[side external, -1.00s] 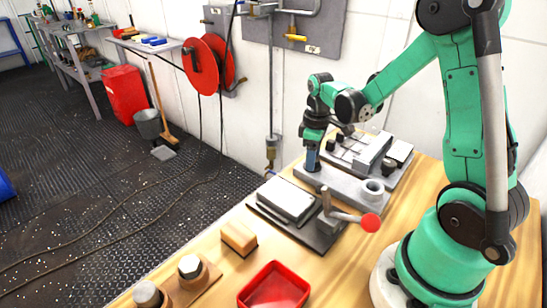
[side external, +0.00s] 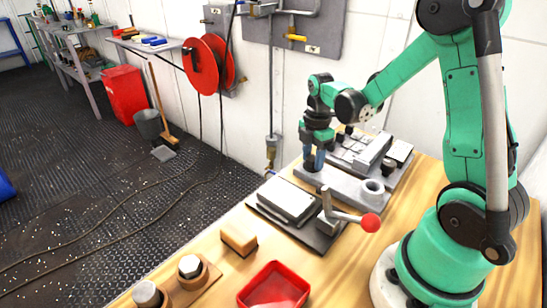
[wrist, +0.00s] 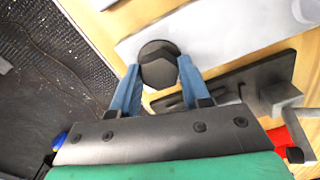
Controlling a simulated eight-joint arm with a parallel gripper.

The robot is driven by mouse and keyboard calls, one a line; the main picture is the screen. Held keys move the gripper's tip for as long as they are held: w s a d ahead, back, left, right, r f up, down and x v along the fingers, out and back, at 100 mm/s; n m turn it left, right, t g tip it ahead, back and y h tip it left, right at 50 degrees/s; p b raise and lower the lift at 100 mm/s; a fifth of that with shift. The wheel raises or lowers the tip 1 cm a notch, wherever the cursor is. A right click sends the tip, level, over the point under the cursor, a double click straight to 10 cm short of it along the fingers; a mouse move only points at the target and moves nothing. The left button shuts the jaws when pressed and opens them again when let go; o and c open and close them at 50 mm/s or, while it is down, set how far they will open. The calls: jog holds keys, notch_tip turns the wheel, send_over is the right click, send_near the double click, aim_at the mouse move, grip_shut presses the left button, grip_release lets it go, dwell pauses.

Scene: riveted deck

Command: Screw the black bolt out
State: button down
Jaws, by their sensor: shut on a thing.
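The black bolt (wrist: 158,64) shows in the wrist view as a dark round head standing in the left end of a pale grey block (wrist: 220,40). My gripper (wrist: 157,70) has its two blue fingers on either side of the head and is shut on it. In the side view my gripper (side external: 314,160) points down at the left end of the grey block (side external: 345,185). There the fingers mostly hide the bolt, and I cannot tell how deep it sits.
A grey ring (side external: 373,188) stands at the block's right end. A vise with a red-knobbed lever (side external: 370,222) is in front. A red tray (side external: 273,289), a tan block (side external: 239,238) and two large bolts in wooden holders (side external: 190,268) are nearer the camera.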

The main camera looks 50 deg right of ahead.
aim_at(313, 158)
jog(key=n, duration=1.4)
dwell(0.5)
jog(key=shift+c, duration=2.1)
grip_release()
jog(key=shift+r, duration=2.8)
